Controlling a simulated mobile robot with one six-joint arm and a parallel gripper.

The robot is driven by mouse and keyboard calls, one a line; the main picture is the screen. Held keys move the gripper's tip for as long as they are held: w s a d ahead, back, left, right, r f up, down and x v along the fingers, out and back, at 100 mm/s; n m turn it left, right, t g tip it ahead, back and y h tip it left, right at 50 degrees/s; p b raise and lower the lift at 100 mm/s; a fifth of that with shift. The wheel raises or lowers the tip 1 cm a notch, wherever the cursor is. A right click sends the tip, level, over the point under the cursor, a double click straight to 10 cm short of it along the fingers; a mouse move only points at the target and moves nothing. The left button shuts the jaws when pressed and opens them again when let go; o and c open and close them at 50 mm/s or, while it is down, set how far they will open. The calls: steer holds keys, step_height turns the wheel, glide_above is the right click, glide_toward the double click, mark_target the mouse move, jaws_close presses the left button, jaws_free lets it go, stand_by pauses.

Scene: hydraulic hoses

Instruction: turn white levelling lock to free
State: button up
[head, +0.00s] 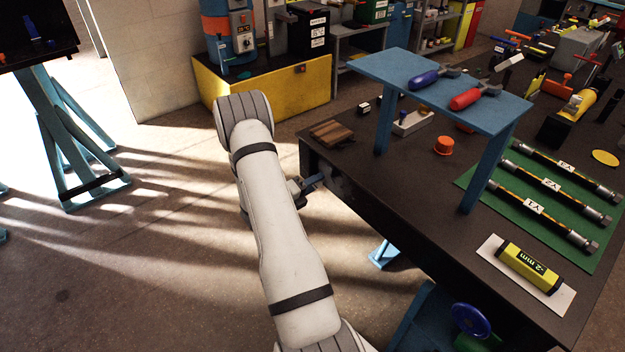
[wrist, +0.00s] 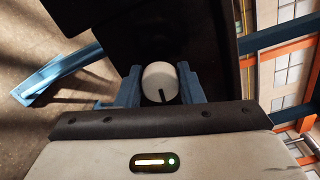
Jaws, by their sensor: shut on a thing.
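The white levelling lock (wrist: 158,80) is a round white knob with a black pointer mark, seen in the wrist view against a dark panel. The mark runs from near the knob's middle toward the bottom of the picture. My gripper (wrist: 160,90) has its blue fingers on both sides of the knob, shut on it. In the head view my gripper (head: 318,182) is at the dark table's left edge, low beside its side face. The knob cannot be made out there, and no free or locked label is readable.
The dark workbench (head: 400,185) carries a blue raised shelf (head: 395,68), an orange cup (head: 443,146), a green mat (head: 540,215) with labelled hoses and a yellow level (head: 530,264). A blue wheel (head: 472,320) is below the front edge.

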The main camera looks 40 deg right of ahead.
steer(key=shift+d+r+n+p, duration=0.15)
steer(key=shift+n+p, duration=0.2)
steer(key=shift+n, duration=0.25)
steer(key=shift+w, duration=0.1)
steer(key=o, duration=1)
steer(key=shift+n, duration=0.3)
steer(key=shift+f, duration=0.2)
steer(key=shift+a, duration=0.2)
steer(key=a, duration=0.7)
steer(key=shift+w+a+b, duration=0.3)
steer(key=shift+w, duration=0.1)
